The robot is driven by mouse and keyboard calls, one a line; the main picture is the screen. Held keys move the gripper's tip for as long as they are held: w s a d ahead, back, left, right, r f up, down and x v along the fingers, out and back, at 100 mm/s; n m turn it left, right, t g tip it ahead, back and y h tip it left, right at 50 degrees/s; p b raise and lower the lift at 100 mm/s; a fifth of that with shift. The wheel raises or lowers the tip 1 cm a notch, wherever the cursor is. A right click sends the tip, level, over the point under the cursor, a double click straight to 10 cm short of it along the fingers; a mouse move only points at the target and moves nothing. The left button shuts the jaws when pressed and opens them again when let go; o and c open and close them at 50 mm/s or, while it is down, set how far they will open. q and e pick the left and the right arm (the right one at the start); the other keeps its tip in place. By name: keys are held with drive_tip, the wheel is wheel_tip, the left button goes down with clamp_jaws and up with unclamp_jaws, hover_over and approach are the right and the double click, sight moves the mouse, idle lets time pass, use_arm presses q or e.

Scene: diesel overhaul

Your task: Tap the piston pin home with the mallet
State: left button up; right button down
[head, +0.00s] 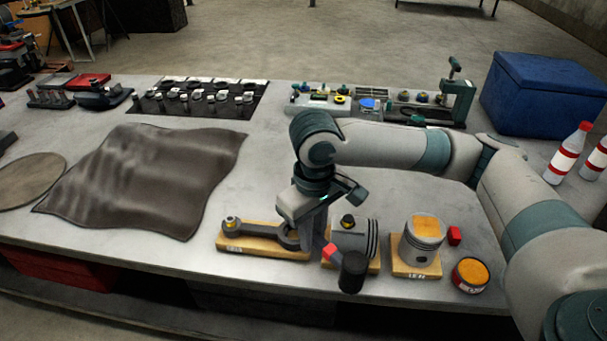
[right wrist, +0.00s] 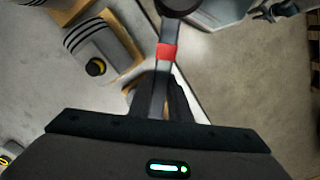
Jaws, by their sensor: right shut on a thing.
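My right gripper (head: 318,228) is shut on the handle of a mallet, near the front edge of the bench. The mallet (head: 352,272) has a black head and a red band, and its head hangs in front of the middle wooden block. In the right wrist view the mallet's red band (right wrist: 166,52) lies beyond the fingers (right wrist: 166,92), with the head cut off at the top. A grey piston (head: 357,240) lies on its side on that block, with a dark and yellow piston pin end (head: 348,221) showing. The piston (right wrist: 100,48) and pin (right wrist: 96,67) also show in the right wrist view, left of the mallet and apart from it.
A connecting rod (head: 262,232) on a wooden block is left of the gripper. Right of it stand an upright piston (head: 423,238), a small red block (head: 454,235) and an orange-topped tin (head: 470,274). A dark cloth (head: 145,175) covers the bench's left part.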

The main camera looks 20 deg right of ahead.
drive_tip(key=w+r+n+p, duration=0.1)
drive_tip(key=r+n+p, duration=0.2)
drive_tip(key=n, duration=0.1)
drive_tip(key=w+r+n+p, duration=0.1)
drive_tip(key=r+n+p, duration=0.2)
drive_tip(key=n, duration=0.1)
drive_tip(key=w+r+n+p, duration=0.1)
drive_tip(key=r+n+p, duration=0.2)
drive_tip(key=p, duration=0.1)
drive_tip(key=shift+w+a+r+n, duration=0.1)
drive_tip(key=shift+w+r+n, duration=0.2)
drive_tip(key=shift+n, duration=0.1)
drive_tip(key=n, duration=0.1)
drive_tip(key=r+n+p, duration=0.1)
drive_tip(key=shift+w+n, duration=0.3)
drive_tip(key=shift+f, duration=0.15)
wheel_tip(320, 180, down, 5)
drive_tip(key=b, duration=0.6)
drive_tip(key=shift+f, duration=0.2)
drive_tip(key=shift+r, duration=0.1)
drive_tip(key=shift+p, duration=0.7)
